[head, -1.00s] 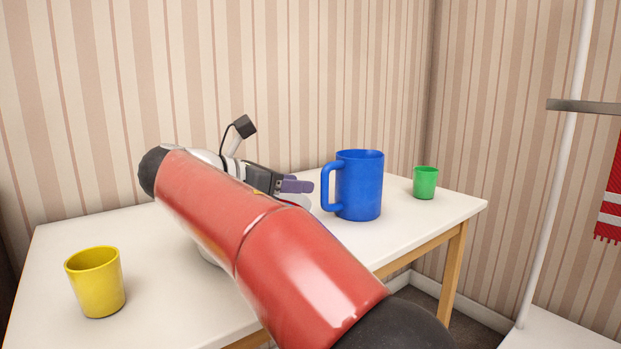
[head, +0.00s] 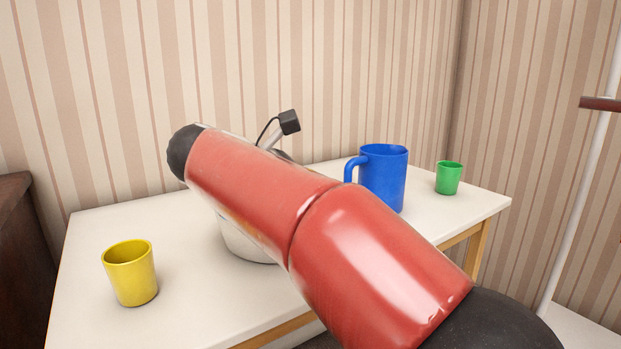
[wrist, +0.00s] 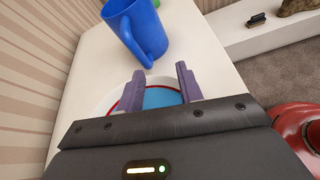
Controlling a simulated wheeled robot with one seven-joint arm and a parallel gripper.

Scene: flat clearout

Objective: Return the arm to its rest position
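My gripper (wrist: 160,88) shows in the wrist view with its two purple fingers apart and nothing between them. It is above the white table (head: 210,300), over a round thing with a white and red rim and a blue inside (wrist: 160,97). A blue mug (wrist: 138,30) stands just ahead of the fingers, apart from them. In the head view my red arm reaches across the table and hides the gripper's fingers.
On the table are the blue mug (head: 384,180), a small green cup (head: 448,178) at the right and a yellow cup (head: 130,273) at the left. A pale rounded vessel (head: 240,241) is partly hidden behind my arm. Dark furniture (head: 15,260) stands at the left edge.

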